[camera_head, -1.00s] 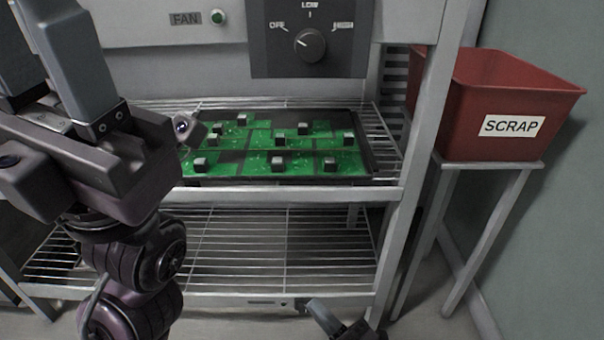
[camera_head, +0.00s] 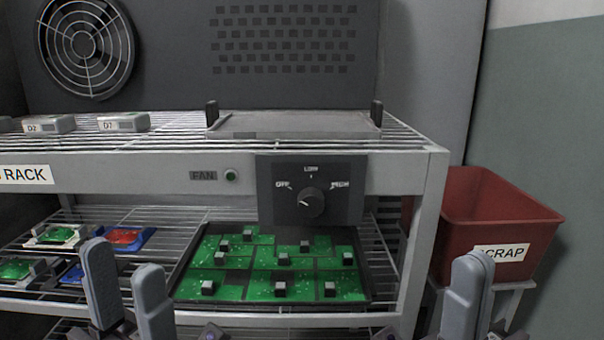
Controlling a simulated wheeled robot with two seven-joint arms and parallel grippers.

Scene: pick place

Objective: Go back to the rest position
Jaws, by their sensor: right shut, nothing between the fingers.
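My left gripper (camera_head: 125,262) is at the lower left of the head view, its two grey fingers pointing up and standing apart with nothing visible between them. My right gripper (camera_head: 472,268) is at the lower right, in front of the scrap bin, its fingers together and empty. Both stand in front of the rack. The lower parts of both arms are mostly cut off by the bottom edge.
A dark tray (camera_head: 367,292) of green circuit boards lies on the rack's middle shelf. A knob (camera_head: 312,202) is above it. The red scrap bin (camera_head: 500,205) stands right. Small fixtures (camera_head: 123,122) and an empty grey tray (camera_head: 295,125) are on top.

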